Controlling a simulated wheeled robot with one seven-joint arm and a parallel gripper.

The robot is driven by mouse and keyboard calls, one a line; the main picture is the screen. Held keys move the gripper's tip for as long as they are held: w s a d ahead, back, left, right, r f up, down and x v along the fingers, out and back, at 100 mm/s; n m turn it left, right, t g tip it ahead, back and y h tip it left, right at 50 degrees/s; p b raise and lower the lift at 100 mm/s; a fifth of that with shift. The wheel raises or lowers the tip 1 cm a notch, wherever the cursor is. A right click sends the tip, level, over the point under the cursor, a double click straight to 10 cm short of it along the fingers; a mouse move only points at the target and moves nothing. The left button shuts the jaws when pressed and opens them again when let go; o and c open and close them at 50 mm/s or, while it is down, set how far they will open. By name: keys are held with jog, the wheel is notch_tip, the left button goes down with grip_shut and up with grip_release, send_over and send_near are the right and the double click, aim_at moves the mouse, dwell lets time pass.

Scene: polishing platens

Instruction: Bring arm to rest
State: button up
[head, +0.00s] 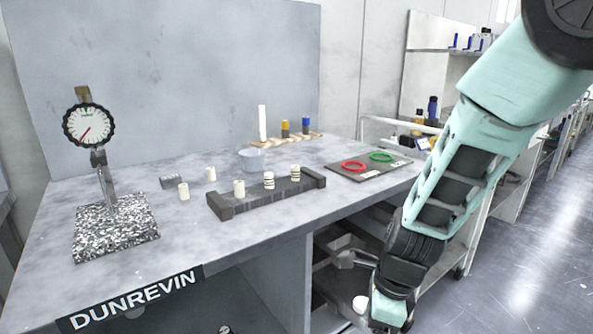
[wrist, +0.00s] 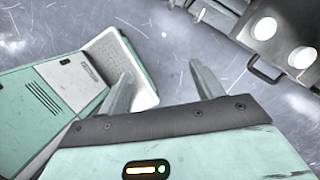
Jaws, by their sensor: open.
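My arm (head: 458,185) reaches down from the upper right in the head view, to the right of the workbench (head: 75,215). Its lower end is bent beside the bench's front right side, below the level of the top. My gripper (wrist: 160,80) shows in the wrist view with its two grey fingers spread apart and nothing between them. Bare floor lies beyond the fingertips.
A metal unit with a handle (wrist: 263,70) is near the gripper. Open floor (head: 525,265) lies right.

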jog(key=s+r+n+h, duration=0.1)
jog(key=s+r+n, duration=0.65)
jog(key=n, duration=0.65)
jog(key=s+r+n+h, duration=0.1)
jog(key=s+r+n, duration=0.4)
jog(key=s+n, duration=0.7)
notch_tip(320, 180, up, 14)
jog(key=w+n+p, duration=0.1)
jog(key=n+p, duration=0.1)
jog(key=p, duration=1.2)
jog(key=shift+w+d+n, duration=0.3)
